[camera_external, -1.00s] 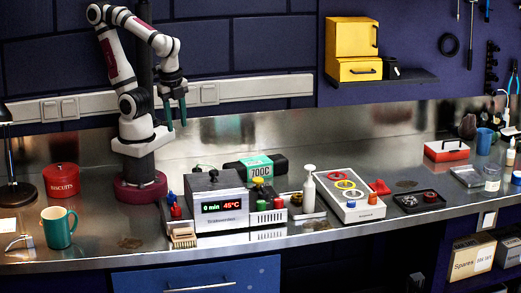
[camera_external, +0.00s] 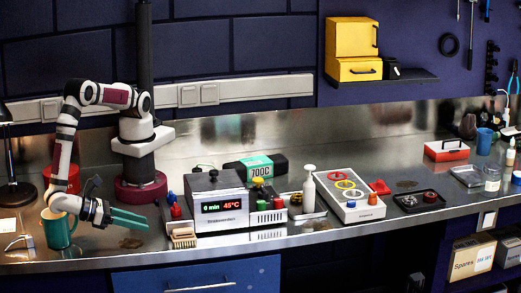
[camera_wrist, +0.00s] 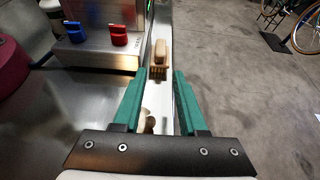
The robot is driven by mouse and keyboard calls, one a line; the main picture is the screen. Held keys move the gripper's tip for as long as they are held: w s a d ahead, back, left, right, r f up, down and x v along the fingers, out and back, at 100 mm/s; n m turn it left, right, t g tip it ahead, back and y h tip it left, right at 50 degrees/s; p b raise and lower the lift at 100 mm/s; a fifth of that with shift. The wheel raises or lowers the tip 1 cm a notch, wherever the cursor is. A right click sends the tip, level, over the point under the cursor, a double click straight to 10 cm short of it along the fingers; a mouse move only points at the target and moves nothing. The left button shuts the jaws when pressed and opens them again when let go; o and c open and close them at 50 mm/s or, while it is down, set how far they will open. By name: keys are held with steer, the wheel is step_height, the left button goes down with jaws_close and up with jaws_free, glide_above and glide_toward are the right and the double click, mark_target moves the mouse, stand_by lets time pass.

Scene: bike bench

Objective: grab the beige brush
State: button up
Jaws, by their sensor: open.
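The beige brush (camera_external: 184,236) lies near the front edge of the steel bench, just left of the grey heating box. In the wrist view the brush (camera_wrist: 160,58) shows ahead, beyond the fingertips and roughly between them, with its bristles toward me. My gripper (camera_external: 131,218) is low over the bench to the left of the brush, its green fingers pointing right toward it. In the wrist view my gripper (camera_wrist: 153,75) is open and empty, with a gap between its fingers and the brush.
The grey box with a display (camera_external: 219,207) stands right of the brush, with blue and red knobs (camera_wrist: 98,36) on its side. A teal mug (camera_external: 57,231) is behind my wrist at left. The bench front drops to the floor (camera_wrist: 240,90).

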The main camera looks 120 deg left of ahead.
mark_target(178, 230)
steer(key=x, duration=1.1)
steer(key=shift+w+a+r, duration=0.1)
steer(key=shift+w+r, duration=0.1)
steer(key=shift+r, duration=0.1)
jaws_close()
